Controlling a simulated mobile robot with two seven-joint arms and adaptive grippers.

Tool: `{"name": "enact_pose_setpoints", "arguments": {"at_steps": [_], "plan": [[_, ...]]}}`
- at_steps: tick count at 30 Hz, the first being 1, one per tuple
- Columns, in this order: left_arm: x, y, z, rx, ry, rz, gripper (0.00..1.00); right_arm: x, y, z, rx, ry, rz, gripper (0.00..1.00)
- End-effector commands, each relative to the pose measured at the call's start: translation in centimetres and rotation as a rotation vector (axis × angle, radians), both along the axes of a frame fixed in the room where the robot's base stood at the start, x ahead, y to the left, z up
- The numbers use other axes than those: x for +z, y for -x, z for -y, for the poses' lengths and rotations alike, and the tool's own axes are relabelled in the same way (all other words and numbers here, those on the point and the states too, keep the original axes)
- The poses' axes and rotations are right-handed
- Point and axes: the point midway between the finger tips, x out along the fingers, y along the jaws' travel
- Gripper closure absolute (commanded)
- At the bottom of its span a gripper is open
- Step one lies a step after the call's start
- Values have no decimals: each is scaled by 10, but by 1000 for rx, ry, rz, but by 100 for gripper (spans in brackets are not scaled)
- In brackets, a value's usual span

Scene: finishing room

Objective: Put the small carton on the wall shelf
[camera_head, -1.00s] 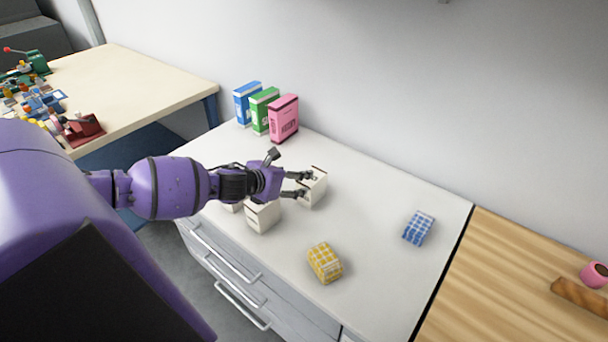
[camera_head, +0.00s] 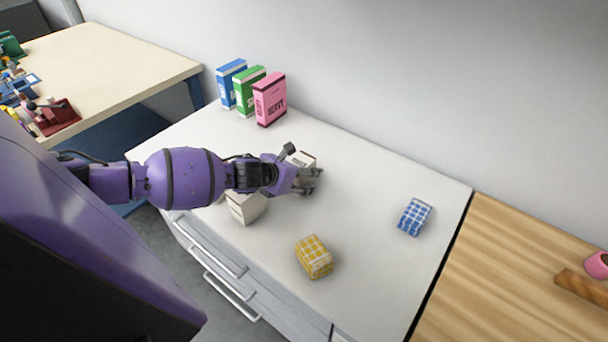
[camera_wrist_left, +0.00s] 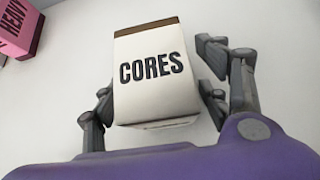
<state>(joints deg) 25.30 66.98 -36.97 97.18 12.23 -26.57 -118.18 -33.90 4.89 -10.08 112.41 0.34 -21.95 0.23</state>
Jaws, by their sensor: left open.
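A small white carton stands on the white counter (camera_head: 365,235). In the left wrist view this carton (camera_wrist_left: 155,75) has a brown top edge and the word CORES. In the head view it is mostly hidden behind my left gripper, with its pale top (camera_head: 302,158) showing. My left gripper (camera_head: 316,180) is open, its fingers on either side of the carton; I cannot tell whether they touch it. In the left wrist view the gripper's fingers (camera_wrist_left: 162,95) flank the carton. Another white carton (camera_head: 246,207) stands nearer the counter's front edge, partly under my left arm. No wall shelf shows. My right gripper is not in view.
Blue (camera_head: 232,84), green (camera_head: 249,91) and pink (camera_head: 269,99) boxes stand by the wall. A yellow checked packet (camera_head: 314,257) and a blue checked packet (camera_head: 414,217) lie on the counter. A wooden top (camera_head: 480,280) adjoins at right. The counter's right middle is clear.

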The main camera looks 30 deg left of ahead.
Motion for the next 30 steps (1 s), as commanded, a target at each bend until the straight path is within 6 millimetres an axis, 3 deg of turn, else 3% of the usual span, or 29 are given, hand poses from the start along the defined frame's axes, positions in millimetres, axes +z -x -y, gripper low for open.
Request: {"name": "enact_pose_setpoints", "arguments": {"at_steps": [7, 20, 30], "plan": [[2, -1, 0, 1, 1, 3, 34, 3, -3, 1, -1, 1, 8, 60], [3, -2, 0, 0, 0, 4, 90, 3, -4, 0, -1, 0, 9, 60], [11, -3, 0, -1, 0, 8, 92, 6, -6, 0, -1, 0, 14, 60]]}}
